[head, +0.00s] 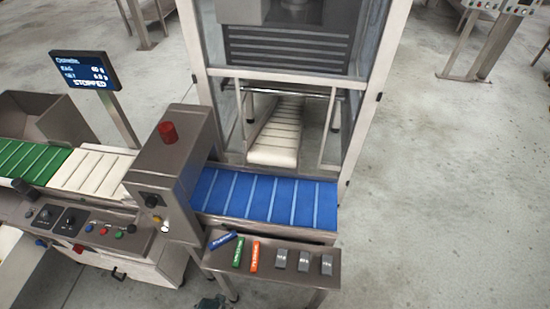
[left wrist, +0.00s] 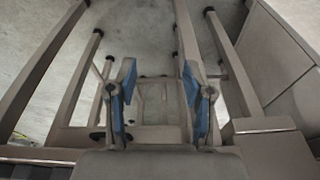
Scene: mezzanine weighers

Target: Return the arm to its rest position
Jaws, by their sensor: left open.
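My left gripper (left wrist: 157,78) shows in the left wrist view with its two blue-padded fingers spread apart. Nothing is between the fingers. Beyond them are metal frame legs and the grey concrete floor. In the head view a small dark teal part (head: 210,302) shows at the bottom edge, below the small shelf; I cannot tell whether it belongs to my gripper. My arms do not otherwise show in the head view. My right gripper is in neither view.
A small metal shelf (head: 219,265) holds a blue, a green and an orange packet and several grey blocks. Behind it runs a blue conveyor (head: 264,198). A steel cabinet with a red button (head: 167,132) stands left. Open floor (head: 450,200) lies right.

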